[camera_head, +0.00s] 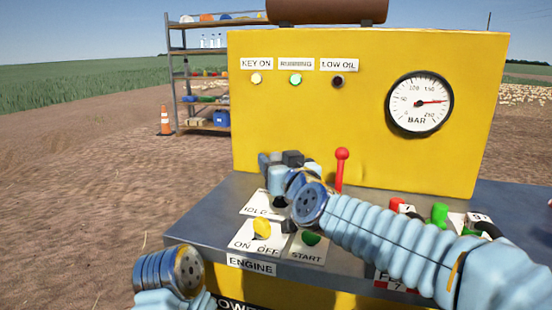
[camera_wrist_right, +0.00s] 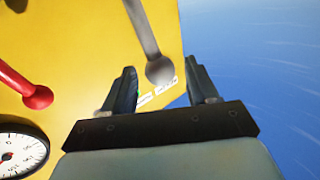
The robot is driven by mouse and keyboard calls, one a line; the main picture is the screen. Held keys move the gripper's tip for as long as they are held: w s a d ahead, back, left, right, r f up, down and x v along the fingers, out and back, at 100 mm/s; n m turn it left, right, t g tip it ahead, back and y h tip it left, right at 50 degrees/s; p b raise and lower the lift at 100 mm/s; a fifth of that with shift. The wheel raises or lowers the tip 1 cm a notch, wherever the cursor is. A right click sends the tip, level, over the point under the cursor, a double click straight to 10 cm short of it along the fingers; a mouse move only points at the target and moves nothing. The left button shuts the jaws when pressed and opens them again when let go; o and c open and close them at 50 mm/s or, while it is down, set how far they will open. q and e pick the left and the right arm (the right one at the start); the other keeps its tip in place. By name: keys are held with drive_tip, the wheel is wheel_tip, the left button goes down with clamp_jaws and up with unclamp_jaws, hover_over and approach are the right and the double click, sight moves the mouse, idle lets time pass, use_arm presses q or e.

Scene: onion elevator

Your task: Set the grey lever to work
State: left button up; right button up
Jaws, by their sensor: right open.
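In the right wrist view the grey lever (camera_wrist_right: 144,30) shows its rod and round grey knob (camera_wrist_right: 160,70). The knob appears between the two fingers of my right gripper (camera_wrist_right: 163,78), which is open; a gap shows on each side and I see no contact. In the head view my right gripper (camera_head: 287,161) is over the back left of the console, left of the red lever (camera_head: 341,168). There the grey lever is hidden or cannot be told apart from the gripper. Only the wrist of my left arm shows, at the lower left; its gripper is out of view.
The yellow panel (camera_head: 300,135) stands behind, with the BAR gauge (camera_head: 420,103). Its KEY ON and RUNNING lamps look lit; LOW OIL is dark. A yellow ON/OFF switch (camera_head: 262,228) and green START button (camera_head: 311,238) are below my right gripper. More coloured controls are at right.

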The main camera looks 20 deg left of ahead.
drive_tip(key=shift+x, duration=1.05)
drive_tip(key=shift+s, duration=0.1)
drive_tip(key=shift+c, duration=0.3)
clamp_jaws()
